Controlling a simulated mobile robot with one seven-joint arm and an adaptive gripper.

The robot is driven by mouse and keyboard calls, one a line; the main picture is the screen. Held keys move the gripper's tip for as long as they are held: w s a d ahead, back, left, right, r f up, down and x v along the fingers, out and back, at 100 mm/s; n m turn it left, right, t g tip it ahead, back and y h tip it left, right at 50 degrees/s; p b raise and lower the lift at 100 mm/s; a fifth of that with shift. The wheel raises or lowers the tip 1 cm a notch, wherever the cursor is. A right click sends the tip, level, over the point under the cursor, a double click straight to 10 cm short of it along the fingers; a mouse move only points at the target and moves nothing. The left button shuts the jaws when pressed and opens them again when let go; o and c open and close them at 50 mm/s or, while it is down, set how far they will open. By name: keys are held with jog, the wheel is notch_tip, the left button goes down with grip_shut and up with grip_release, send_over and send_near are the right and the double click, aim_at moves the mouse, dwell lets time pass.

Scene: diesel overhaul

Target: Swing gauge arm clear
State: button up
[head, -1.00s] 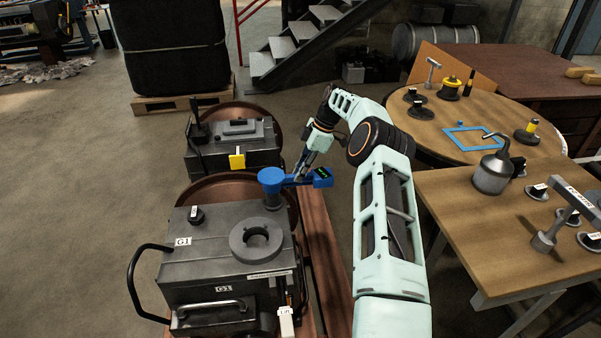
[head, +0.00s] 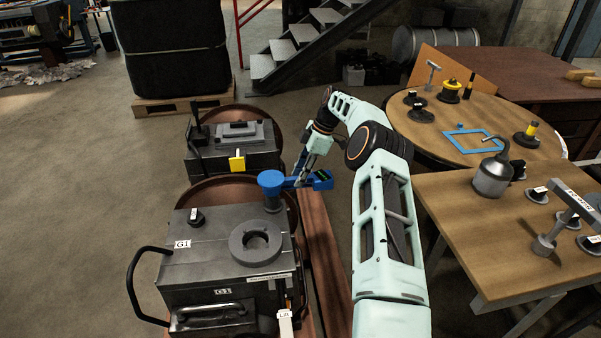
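The blue gauge arm (head: 272,181) has a round hub on a grey post on the near machine block labelled G1 (head: 190,262). It reaches right from the hub to a blue end with a small dark display (head: 322,180). It lies to the right of the block's corner, beside the round grey ring (head: 255,243). My gripper (head: 299,180) comes down from above onto the arm between hub and display. Its fingers are small and partly hidden, so I cannot tell whether they close on the arm.
A second machine block (head: 232,160) with a yellow tag stands behind. A round table (head: 450,150) with tools and a wooden table (head: 470,240) with an oil can (head: 493,175) stand at right. Open floor (head: 80,200) lies at left.

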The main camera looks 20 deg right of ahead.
aim_at(313, 176)
jog(key=v, duration=1.2)
jog(key=shift+s+a, duration=0.1)
jog(key=shift+a, duration=0.05)
